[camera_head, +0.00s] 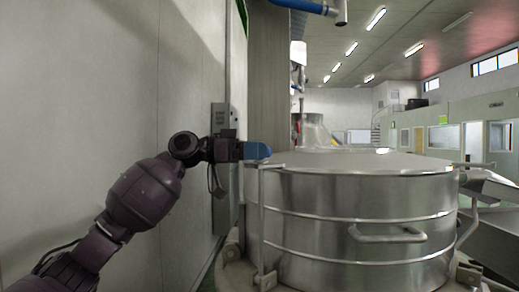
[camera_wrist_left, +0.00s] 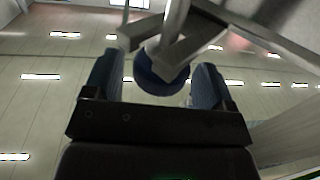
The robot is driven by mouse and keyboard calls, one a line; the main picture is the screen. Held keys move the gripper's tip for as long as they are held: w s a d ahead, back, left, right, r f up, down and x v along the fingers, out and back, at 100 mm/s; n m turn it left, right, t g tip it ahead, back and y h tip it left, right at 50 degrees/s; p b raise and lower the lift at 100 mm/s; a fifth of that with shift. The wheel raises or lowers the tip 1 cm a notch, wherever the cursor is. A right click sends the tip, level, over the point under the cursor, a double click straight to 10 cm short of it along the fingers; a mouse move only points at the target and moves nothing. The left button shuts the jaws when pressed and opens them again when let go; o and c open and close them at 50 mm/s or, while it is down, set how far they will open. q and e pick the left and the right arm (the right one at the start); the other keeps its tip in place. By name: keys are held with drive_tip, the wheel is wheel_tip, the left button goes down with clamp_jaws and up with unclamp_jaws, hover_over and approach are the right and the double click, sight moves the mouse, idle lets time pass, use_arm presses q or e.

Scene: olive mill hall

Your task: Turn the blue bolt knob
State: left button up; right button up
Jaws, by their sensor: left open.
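The blue bolt knob (camera_wrist_left: 160,84) shows in the left wrist view as a dark blue round piece below a grey metal bracket (camera_wrist_left: 172,42). My left gripper (camera_wrist_left: 156,68) is open, with one blue finger on each side of the knob and a gap visible on both sides. I cannot tell how deep the knob sits between the fingers. In the head view my left gripper (camera_head: 256,150) is held level beside the wall, at the left rim of a big steel vat. The knob cannot be told apart from the blue fingers there. My right gripper is not in view.
The round steel vat (camera_head: 350,205) with bar handles (camera_head: 388,235) fills the middle right, close to my gripper. The hall opens out beyond the vat.

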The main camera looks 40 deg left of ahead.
use_arm(q)
drive_tip(key=shift+w+d, duration=0.3)
drive_tip(key=c, duration=0.9)
drive_tip(key=shift+s+r+n+t+y+p, duration=0.15)
drive_tip(key=shift+n+t+y+p, duration=0.2)
drive_tip(key=shift+t+p, duration=0.2)
drive_tip(key=shift+c, duration=0.2)
drive_tip(key=n+t+y+p, duration=0.3)
drive_tip(key=y+p, duration=0.1)
drive_tip(key=p, duration=0.1)
drive_tip(key=shift+n+t+y+p, duration=0.65)
drive_tip(key=shift+n+y+p, duration=0.2)
drive_tip(key=shift+y+p, duration=0.15)
drive_tip(key=shift+d+f+n+t+y+p, duration=0.15)
drive_tip(key=shift+n+t+y+p, duration=0.2)
drive_tip(key=shift+n+y, duration=0.55)
drive_tip(key=shift+a+f+n+t+y+p, duration=0.1)
drive_tip(key=shift+n+t+y+p, duration=0.25)
drive_tip(key=shift+y, duration=0.8)
drive_tip(key=shift+d+f+n+y, duration=0.1)
drive_tip(key=shift+n+y, duration=1.85)
drive_tip(key=shift+y, duration=0.85)
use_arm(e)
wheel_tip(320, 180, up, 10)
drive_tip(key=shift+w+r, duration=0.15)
use_arm(q)
drive_tip(key=shift+n+y, duration=0.3)
drive_tip(key=shift+y, duration=0.1)
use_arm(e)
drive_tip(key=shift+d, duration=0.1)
